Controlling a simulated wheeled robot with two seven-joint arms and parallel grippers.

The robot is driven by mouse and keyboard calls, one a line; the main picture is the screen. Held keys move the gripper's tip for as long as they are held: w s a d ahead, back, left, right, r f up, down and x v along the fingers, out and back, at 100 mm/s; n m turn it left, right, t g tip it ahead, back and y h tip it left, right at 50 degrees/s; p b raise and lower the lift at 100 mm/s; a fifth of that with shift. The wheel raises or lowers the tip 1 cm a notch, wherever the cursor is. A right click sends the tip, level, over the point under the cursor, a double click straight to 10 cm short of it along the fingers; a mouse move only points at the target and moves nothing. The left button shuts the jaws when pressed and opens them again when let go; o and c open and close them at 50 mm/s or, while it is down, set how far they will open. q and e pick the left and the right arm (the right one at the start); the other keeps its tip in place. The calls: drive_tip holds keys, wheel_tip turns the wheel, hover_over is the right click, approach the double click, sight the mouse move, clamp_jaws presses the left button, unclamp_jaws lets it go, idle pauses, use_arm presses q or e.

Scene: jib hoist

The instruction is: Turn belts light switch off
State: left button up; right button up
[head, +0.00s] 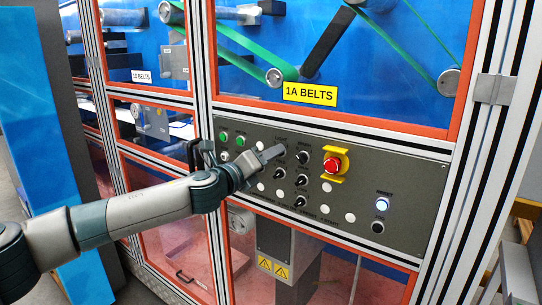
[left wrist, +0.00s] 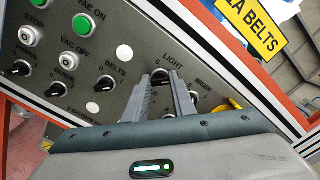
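The grey control panel (head: 400,185) sits below the yellow 1A BELTS sign (head: 310,94). In the left wrist view, the black light switch (left wrist: 161,79) is a rotary knob just below the LIGHT label. My left gripper (head: 277,152) is at the panel, its fingers pointing at this knob. In the left wrist view the two fingers of my left gripper (left wrist: 162,84) are apart, with the knob between their tips. I cannot tell whether they touch it. In the head view the gripper largely hides the switch. My right gripper is in neither view.
The BELTS knob (left wrist: 111,84) is left of the light switch. A red emergency button (head: 333,166) with a yellow guard is to the right. Green buttons (head: 224,136) and a lit reset button (head: 383,204) are on the same panel. Orange-framed windows surround it.

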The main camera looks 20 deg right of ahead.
use_arm(q)
drive_tip(key=shift+n, duration=0.3)
drive_tip(key=shift+f+n+p, duration=0.2)
drive_tip(key=shift+n+p, duration=1.35)
drive_tip(key=shift+n, duration=2.8)
drive_tip(key=shift+f+n+p, duration=0.15)
drive_tip(key=shift+n+p, duration=1.35)
drive_tip(key=shift+n, duration=2.85)
drive_tip(key=o, duration=1.1)
drive_tip(key=shift+c, duration=0.2)
drive_tip(key=shift+a, duration=0.1)
